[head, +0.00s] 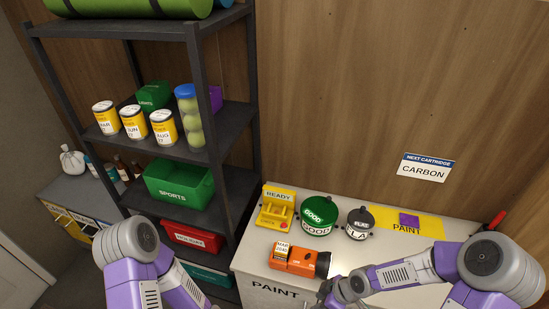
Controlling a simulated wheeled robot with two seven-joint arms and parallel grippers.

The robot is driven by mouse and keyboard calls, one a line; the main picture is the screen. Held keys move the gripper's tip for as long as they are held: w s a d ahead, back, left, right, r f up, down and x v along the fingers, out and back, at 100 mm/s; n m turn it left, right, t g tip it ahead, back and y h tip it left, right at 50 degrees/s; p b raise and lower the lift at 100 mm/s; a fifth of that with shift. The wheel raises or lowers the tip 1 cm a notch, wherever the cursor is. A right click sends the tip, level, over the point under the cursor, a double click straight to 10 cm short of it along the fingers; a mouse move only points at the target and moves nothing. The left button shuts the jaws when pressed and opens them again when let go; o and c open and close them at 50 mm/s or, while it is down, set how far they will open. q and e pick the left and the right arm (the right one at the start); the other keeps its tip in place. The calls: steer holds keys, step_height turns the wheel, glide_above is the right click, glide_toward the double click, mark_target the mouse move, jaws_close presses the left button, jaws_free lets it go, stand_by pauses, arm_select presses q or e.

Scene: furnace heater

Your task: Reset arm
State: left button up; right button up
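My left arm (150,260) comes in at the lower left, in front of the shelf; its gripper is not in view. My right arm (430,265) reaches in from the right, low over the white cabinet top. The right gripper (328,290) is at the bottom edge, just beside an orange device (290,260) with a dark round end and a "MAR" label. The fingers are small and partly cut off, so I cannot tell whether they are open, or whether they touch the device.
The cabinet top (240,258) holds a yellow "READY" holder (277,207), a green "GOOD" container (318,216), a dark-topped container (359,222) and a yellow "PAINT" mat (430,228) with a purple item (409,221). A dark shelf (190,30) stands left. A "CARBON" sign (424,170) hangs on the wall.

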arm_select(q)
step_height(320, 180, down, 10)
steer(key=w+b, duration=0.1)
steer(key=b, duration=0.7)
steer(key=shift+w+b, duration=0.25)
steer(key=shift+b, duration=0.1)
arm_select(e)
steer(key=s+a+f+m, duration=0.2)
steer(key=s+f+m, duration=0.1)
steer(key=f+m, duration=0.4)
steer(key=s+a+f+m, duration=0.1)
steer(key=s+f+m, duration=0.2)
steer(key=f+m, duration=0.5)
step_height(320, 180, down, 5)
steer(key=shift+a+r+g+h, duration=0.1)
steer(key=shift+a+g+h, duration=0.2)
steer(key=shift+a+h, duration=0.1)
